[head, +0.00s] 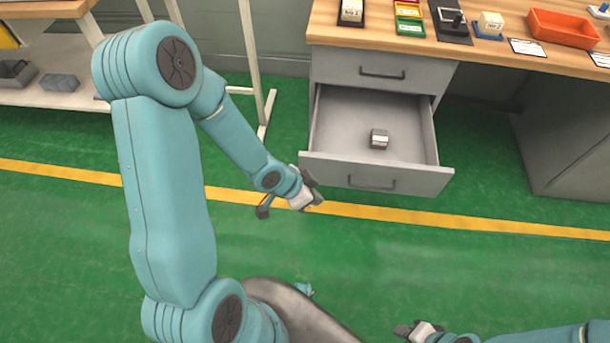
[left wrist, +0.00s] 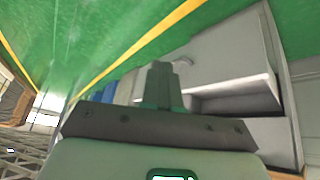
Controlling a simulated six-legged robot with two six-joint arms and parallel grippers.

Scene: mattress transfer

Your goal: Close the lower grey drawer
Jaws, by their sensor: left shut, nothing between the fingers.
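The lower grey drawer (head: 375,182) is pulled well out of the wooden-topped workbench in the head view. In the left wrist view, the shut fingers (left wrist: 163,85) are in front of the grey drawer unit (left wrist: 225,60), which appears tilted. My right gripper (head: 404,330) is low at the bottom edge of the head view, away from the drawer; its jaws are too small to judge.
The upper drawer (head: 382,72) is shut. On the bench top (head: 470,48) stand an orange tray (head: 563,28), small coloured boxes (head: 409,22) and a black fixture (head: 451,20). A shelf rack (head: 55,60) is at the left. Green floor in front of the drawer is clear.

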